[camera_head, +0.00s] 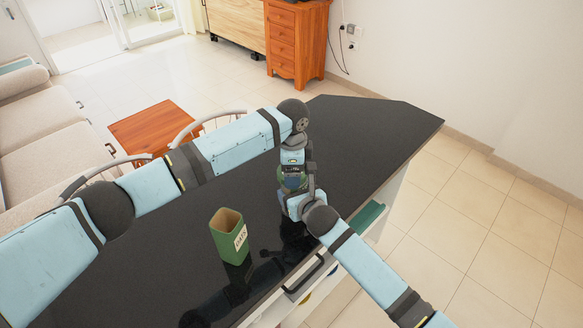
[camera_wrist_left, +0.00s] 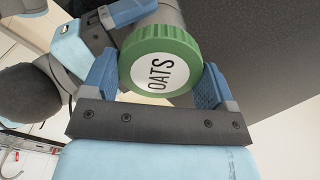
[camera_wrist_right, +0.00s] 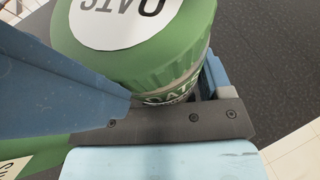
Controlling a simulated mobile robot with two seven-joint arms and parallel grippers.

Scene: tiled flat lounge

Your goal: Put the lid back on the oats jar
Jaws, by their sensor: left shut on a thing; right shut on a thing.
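The oats jar's round green lid (camera_wrist_left: 160,62), with a white OATS label, sits between the blue fingers of my left gripper (camera_wrist_left: 155,84), which is shut on it. The oats jar (camera_wrist_right: 178,92) is directly under the lid, its green label partly showing. My right gripper (camera_wrist_right: 165,85) is shut on the jar. The lid lies against the jar's top in the right wrist view; I cannot tell whether it is fully seated. In the head view both grippers meet over the dark counter (camera_head: 345,130), hiding most of the jar and lid.
An open green square canister (camera_head: 224,241) with a white label stands on the counter, left of the grippers. A black handle (camera_head: 303,275) is at the counter's near edge. The counter's far right is clear. A sofa and a wooden table (camera_head: 150,127) are beyond.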

